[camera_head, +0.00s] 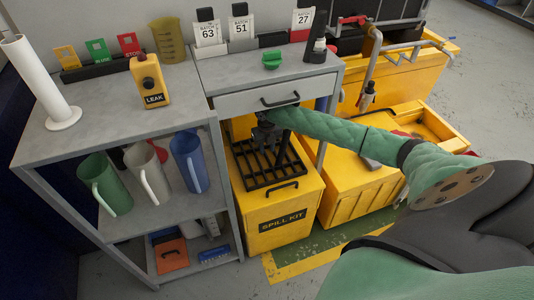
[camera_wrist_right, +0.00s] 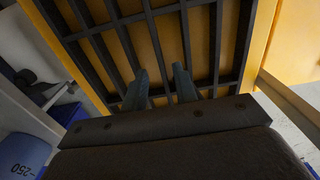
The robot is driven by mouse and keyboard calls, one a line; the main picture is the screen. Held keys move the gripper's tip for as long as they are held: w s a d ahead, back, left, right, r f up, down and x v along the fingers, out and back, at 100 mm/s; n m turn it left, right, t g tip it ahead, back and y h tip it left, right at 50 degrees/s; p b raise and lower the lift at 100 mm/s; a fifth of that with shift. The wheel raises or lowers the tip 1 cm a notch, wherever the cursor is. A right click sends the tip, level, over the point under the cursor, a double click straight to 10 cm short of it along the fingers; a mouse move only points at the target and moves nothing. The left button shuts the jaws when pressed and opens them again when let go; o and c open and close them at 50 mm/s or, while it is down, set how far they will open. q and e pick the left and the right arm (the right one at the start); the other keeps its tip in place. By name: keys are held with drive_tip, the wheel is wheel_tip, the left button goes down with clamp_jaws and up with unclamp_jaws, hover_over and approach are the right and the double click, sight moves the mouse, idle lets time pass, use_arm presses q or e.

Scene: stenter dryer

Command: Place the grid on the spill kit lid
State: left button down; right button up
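The grid (camera_head: 262,172) is a black lattice of bars. It appears to lie flat on the yellow lid of the spill kit (camera_head: 305,187), under the table drawer; a small gap below it could not be told. My right gripper (camera_head: 266,140) is above the grid's far part, pointing down. In the right wrist view, the fingers (camera_wrist_right: 161,88) are apart with yellow lid visible between them. The grid's bars (camera_wrist_right: 112,12) run behind the fingertips, and I see nothing held between them. Part of the grid is hidden by the gripper. My left gripper is not in view.
A grey table with a drawer (camera_head: 277,97) overhangs the spill kit's back. A grey shelf (camera_head: 150,222) with jugs stands close on the left. A yellow bin (camera_head: 350,190) is on the right.

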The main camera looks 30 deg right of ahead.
drive_tip(key=shift+r, duration=1.6)
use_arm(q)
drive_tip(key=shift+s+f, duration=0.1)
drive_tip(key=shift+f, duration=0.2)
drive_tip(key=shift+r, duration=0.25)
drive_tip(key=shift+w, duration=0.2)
